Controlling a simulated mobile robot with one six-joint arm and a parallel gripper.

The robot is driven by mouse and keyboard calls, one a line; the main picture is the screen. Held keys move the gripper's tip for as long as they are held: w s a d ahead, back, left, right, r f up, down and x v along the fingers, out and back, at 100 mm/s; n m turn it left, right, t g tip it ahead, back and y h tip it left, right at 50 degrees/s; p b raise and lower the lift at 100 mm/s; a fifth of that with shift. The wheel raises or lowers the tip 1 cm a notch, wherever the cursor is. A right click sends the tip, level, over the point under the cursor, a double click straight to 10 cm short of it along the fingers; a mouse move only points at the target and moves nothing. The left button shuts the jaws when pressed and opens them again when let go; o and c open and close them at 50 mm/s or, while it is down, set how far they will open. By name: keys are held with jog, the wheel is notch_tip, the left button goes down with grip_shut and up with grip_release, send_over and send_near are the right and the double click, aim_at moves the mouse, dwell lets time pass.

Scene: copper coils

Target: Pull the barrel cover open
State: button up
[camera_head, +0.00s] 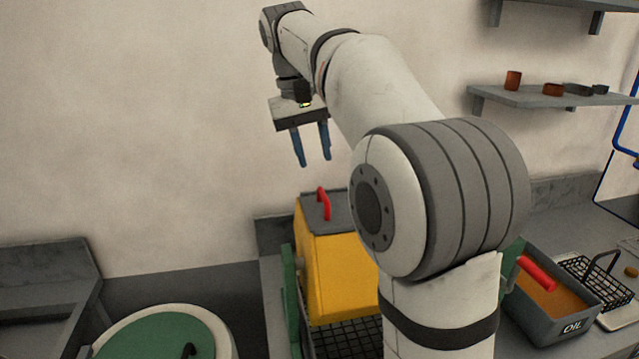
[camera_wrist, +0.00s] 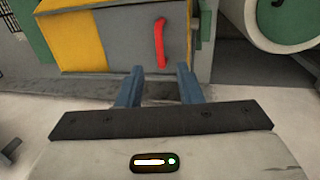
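The barrel (camera_head: 222,335) is a pale round drum at the bottom left of the head view, cut off by the frame edge. Its cover (camera_head: 150,335) is a flat green disc lying on top, with a small black handle (camera_head: 189,350) near the bottom edge. In the wrist view the barrel (camera_wrist: 240,12) is at the top right, with its green cover (camera_wrist: 285,18) partly cut off. My gripper (camera_head: 314,162) is raised above a yellow box, up and to the right of the barrel. Its blue fingers are apart, with nothing between them in the wrist view (camera_wrist: 160,67).
The yellow box (camera_head: 340,270) with a red handle (camera_head: 323,203) stands below my gripper. A grey oil container (camera_head: 555,312) and a black wire basket (camera_head: 597,280) are at the right. A shelf (camera_head: 520,97) holds small cups. A grey counter (camera_head: 40,275) is at the left.

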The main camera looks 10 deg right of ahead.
aim_at(324, 194)
jog(key=f, duration=0.2)
jog(key=d+f, duration=0.1)
jog(key=f, duration=0.4)
jog(key=shift+d+f, duration=0.2)
jog(key=shift+d, duration=0.05)
grip_shut()
dwell(0.4)
